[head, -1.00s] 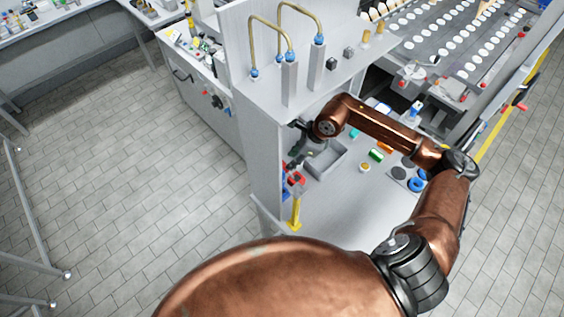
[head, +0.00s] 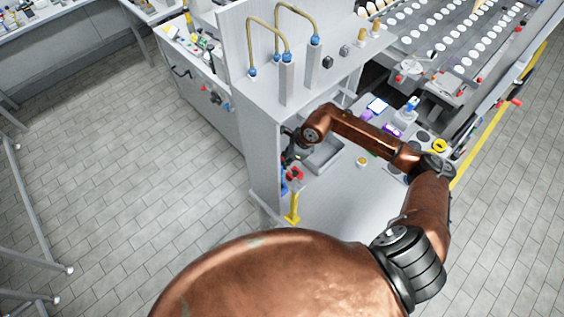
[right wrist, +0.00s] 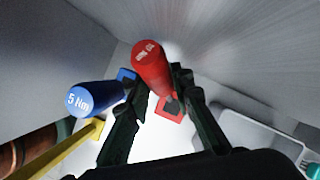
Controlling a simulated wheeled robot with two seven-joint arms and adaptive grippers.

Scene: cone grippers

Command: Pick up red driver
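The red driver (right wrist: 150,68) stands in the right wrist view with its labelled end toward the camera. Its lower end is by a red square holder (right wrist: 170,111). My right gripper (right wrist: 157,76) has one finger on each side of the red driver's handle. The fingers look apart, with a gap at the left finger; a firm grip does not show. In the head view my right gripper (head: 290,155) is low beside the bench's left upright, above the red holder (head: 295,174). The driver is not clear there. My left gripper is not in view.
A blue driver (right wrist: 95,97) marked 5 Nm stands just left of the left finger. A yellow post (head: 293,207) is at the bench's front left. A grey wall is close on the left. A grey tray (head: 322,155) lies to the right. The front bench surface is clear.

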